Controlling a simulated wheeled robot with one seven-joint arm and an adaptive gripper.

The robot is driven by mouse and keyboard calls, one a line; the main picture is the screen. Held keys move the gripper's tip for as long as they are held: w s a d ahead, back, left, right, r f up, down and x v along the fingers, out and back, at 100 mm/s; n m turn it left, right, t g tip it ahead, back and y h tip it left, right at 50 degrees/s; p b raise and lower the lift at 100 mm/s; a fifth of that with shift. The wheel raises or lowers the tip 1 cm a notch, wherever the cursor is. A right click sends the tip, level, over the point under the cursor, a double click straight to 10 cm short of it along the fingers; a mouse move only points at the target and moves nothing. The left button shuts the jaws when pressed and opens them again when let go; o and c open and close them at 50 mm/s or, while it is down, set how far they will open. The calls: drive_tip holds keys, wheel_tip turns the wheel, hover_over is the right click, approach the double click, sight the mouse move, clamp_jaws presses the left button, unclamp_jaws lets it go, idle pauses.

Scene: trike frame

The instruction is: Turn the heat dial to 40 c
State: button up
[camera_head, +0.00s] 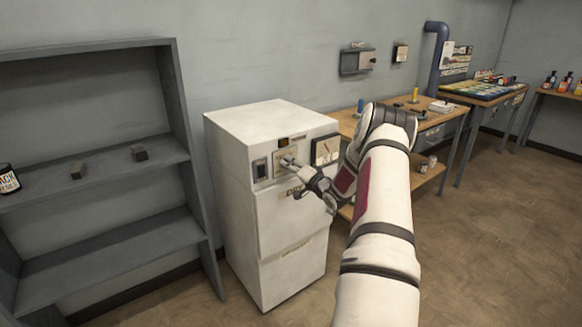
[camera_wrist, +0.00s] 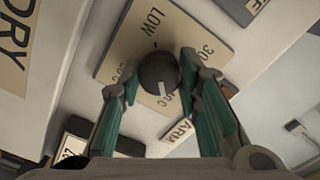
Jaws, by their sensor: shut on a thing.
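The heat dial (camera_wrist: 157,70) is a round dark knob on a tan label plate (camera_wrist: 187,25) in the wrist view. Its white pointer mark faces down in the picture, toward a label partly hidden by the knob and fingers. "LOW" is printed above the knob and "30" to its right; another mark at its left is partly covered. My gripper (camera_wrist: 160,95) has its green-padded fingers on either side of the knob, shut on it. In the head view my gripper (camera_head: 289,163) reaches the upper front panel of the white cabinet (camera_head: 232,205), where my fingers hide the dial.
A dark switch (camera_head: 260,169) sits left of the dial and a gauge (camera_head: 326,149) to its right. A grey shelf (camera_head: 110,255) stands left of the cabinet. A workbench (camera_head: 440,122) stands behind my arm. The floor at the right is clear.

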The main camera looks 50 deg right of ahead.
drive_tip(key=shift+f, duration=0.15)
drive_tip(key=o, duration=1.1)
drive_tip(key=shift+o, duration=0.2)
drive_tip(key=shift+s, duration=0.1)
drive_tip(key=v, duration=1.2)
